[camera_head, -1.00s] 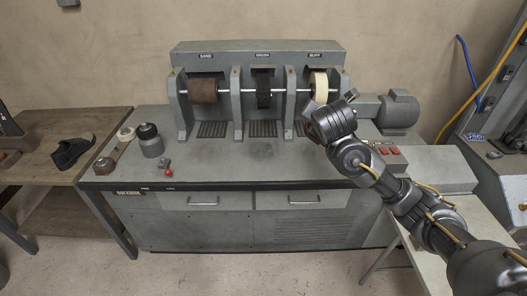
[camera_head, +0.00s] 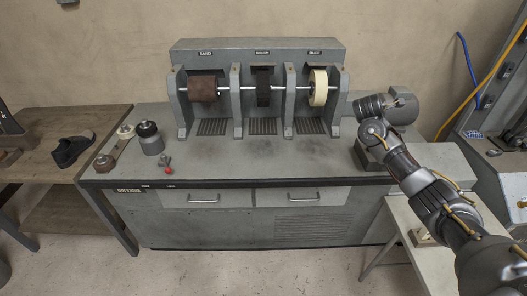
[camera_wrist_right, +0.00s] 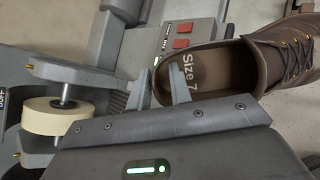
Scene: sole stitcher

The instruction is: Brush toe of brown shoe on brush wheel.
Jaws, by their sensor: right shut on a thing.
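The brush wheel (camera_head: 264,88) is the dark middle wheel on the machine's shaft in the head view, under its label. The brown shoe (camera_wrist_right: 262,62) shows in the right wrist view with its opening toward the camera, "Size 7" on the insole and laces at the right. My right gripper (camera_wrist_right: 165,84) is shut on the brown shoe at the rim of its opening. In the head view my right arm reaches to the right end of the machine, well right of the brush wheel; its gripper and the shoe are hidden there. My left gripper is not in view.
The brown sand wheel (camera_head: 203,89) is left of the brush; the cream buff wheel (camera_head: 318,88) is right of it. Grey uprights separate the wheels. A motor (camera_head: 404,107) stands at the right. A bottle (camera_head: 151,140) stands on the bench's left; its middle is clear. A dark shoe (camera_head: 72,151) lies on the left table.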

